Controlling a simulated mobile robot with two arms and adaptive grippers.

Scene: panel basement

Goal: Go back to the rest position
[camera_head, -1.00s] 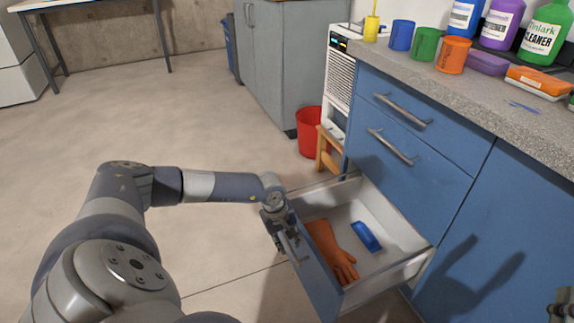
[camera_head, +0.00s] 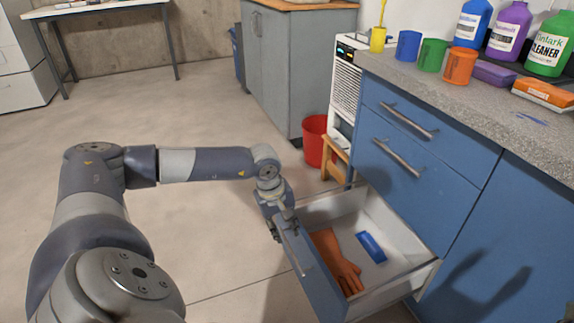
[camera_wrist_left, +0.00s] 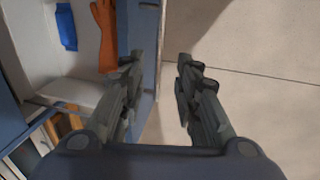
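The lowest blue drawer (camera_head: 310,275) stands open, with a bar handle (camera_head: 296,251) on its front. An orange rubber glove (camera_head: 336,262) and a blue item (camera_head: 371,247) lie inside it. They also show at the top left of the left wrist view, the glove (camera_wrist_left: 106,35) nearer the drawer front. My left gripper (camera_head: 275,226) is at the drawer front, by the upper end of the handle. Its fingers (camera_wrist_left: 158,78) are apart with nothing held between them. Whether a finger touches the drawer front, I cannot tell. My right gripper is out of view.
Two closed drawers (camera_head: 425,150) are above the open one, under a grey countertop (camera_head: 460,98) with cups and cleaner bottles. A red bucket (camera_head: 315,140) and a wooden stool (camera_head: 336,160) stand behind the drawer. The floor (camera_head: 215,235) left of the drawer is clear.

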